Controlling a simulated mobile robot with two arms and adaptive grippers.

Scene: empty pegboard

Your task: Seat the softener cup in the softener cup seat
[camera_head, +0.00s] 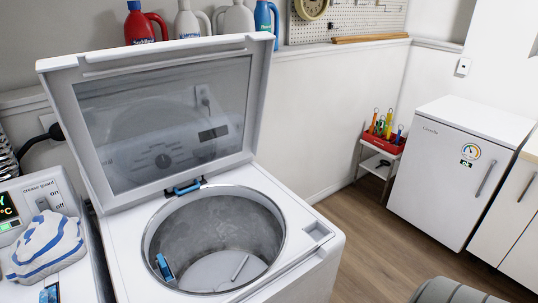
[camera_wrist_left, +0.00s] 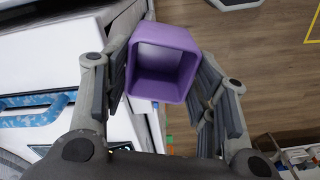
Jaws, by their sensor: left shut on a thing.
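The softener cup (camera_wrist_left: 158,90), a purple, square-sided cup with rounded corners, is in the left wrist view. My left gripper (camera_wrist_left: 166,70) is shut on it, with a finger against each side. The cup's open end faces the wrist camera and it looks empty. In the head view, a small rectangular recess (camera_head: 317,232) in the washer's top, right of the drum opening, looks like the softener cup seat. It appears empty. Neither the cup nor my grippers show in the head view.
The washer (camera_head: 305,262) stands with its lid (camera_head: 160,120) raised and its metal drum (camera_head: 215,235) open. A folded striped cloth (camera_head: 45,247) lies on the machine at left. Bottles line the shelf behind.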

